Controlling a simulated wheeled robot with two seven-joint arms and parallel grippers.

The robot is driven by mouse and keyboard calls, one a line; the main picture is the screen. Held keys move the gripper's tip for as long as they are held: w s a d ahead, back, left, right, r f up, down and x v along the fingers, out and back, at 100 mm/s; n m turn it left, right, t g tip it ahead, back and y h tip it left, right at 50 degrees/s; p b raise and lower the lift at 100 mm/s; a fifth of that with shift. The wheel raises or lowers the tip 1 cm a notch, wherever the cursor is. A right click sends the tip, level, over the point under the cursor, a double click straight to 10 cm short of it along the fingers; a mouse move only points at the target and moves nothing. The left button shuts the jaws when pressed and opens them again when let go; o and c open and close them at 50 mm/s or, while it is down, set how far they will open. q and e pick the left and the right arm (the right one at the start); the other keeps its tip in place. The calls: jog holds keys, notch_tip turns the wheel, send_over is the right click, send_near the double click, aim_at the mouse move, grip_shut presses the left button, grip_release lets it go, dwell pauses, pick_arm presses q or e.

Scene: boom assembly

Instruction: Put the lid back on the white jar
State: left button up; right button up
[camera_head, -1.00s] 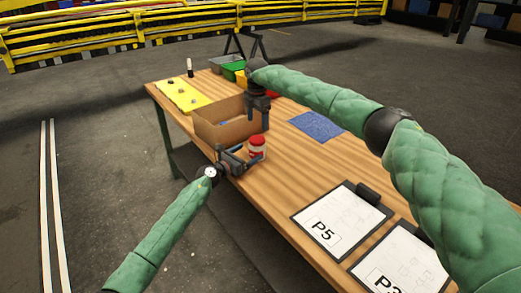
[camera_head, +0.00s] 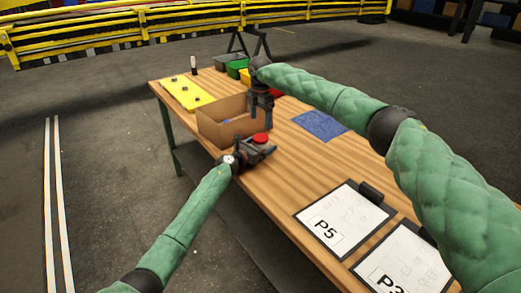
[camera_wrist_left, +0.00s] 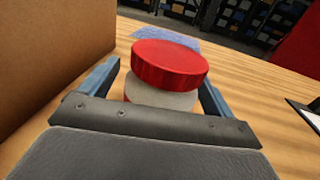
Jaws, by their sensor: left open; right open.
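A red lid (camera_head: 261,138) is on top of the white jar, near the table's front edge. In the left wrist view the lid (camera_wrist_left: 169,64) is above the pale jar (camera_wrist_left: 162,98); I cannot tell whether it is seated. My left gripper (camera_head: 265,147) is open, with one blue-grey finger on each side of the jar; it also shows in the left wrist view (camera_wrist_left: 160,88). Most of the jar is hidden behind this gripper. My right gripper (camera_head: 262,121) is open and points down beside the cardboard box, behind the jar.
The cardboard box (camera_head: 213,128) stands close to the left of the jar. A blue mat (camera_head: 320,125) lies to the right. Clipboards (camera_head: 341,222) lie at the near right. A yellow board (camera_head: 187,93) and coloured bins (camera_head: 236,69) are at the far end. The table's middle is clear.

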pick_arm(q)
jog(key=shift+w+d, duration=0.15)
jog(key=shift+d, duration=0.05)
jog(key=shift+c, duration=0.2)
